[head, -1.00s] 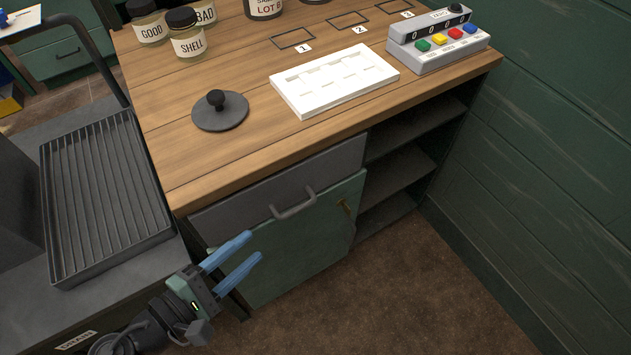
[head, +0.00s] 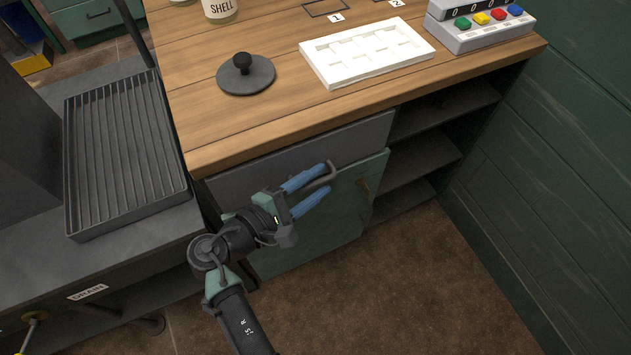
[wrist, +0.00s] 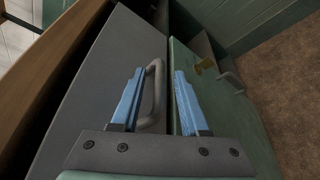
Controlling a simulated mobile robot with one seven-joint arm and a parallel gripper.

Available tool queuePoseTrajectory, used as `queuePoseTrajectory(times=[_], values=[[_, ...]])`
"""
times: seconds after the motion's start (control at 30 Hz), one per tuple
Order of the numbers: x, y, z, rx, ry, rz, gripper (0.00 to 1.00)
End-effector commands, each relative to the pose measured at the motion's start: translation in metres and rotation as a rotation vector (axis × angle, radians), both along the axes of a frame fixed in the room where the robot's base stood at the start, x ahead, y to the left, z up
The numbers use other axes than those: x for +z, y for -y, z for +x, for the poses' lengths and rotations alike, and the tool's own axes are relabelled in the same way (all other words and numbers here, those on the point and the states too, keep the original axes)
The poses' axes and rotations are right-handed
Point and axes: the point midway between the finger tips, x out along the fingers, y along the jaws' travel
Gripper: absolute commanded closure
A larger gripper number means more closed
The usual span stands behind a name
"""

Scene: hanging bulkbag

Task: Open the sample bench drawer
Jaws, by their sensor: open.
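The sample bench drawer (head: 350,142) has a dark grey front under the wooden bench top and looks shut. Its grey bar handle (head: 332,168) sticks out from the front. My gripper (head: 325,179) is open at the handle, its two blue fingers pointing right. In the wrist view, the handle (wrist: 157,75) shows between the open fingers, nearer the left one. I cannot tell whether a finger touches it. The drawer front (wrist: 110,85) fills the left of that view.
A green cabinet door (head: 335,215) with a brass latch (head: 364,186) is below the drawer. Open shelves (head: 425,155) are to the right. On the bench top are a white tray (head: 335,74), a black-knobbed lid (head: 246,80) and a button box (head: 480,28). A ribbed drain tray (head: 120,160) is left.

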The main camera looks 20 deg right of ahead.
Motion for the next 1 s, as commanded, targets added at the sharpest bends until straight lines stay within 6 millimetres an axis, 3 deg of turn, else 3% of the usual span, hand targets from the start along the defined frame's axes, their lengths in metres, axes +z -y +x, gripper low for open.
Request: queuePoseTrajectory(times=[0.23, 0.5, 1.0], values=[[0.0, 0.0009, 0.0005, 0.0, 0.0, 0.0, 0.55], [0.0001, 0.0006, 0.0004, 0.0, 0.0, 0.0, 1.0], [0.0001, 0.0003, 0.0005, 0.001, 0.001, 0.001, 1.0]])
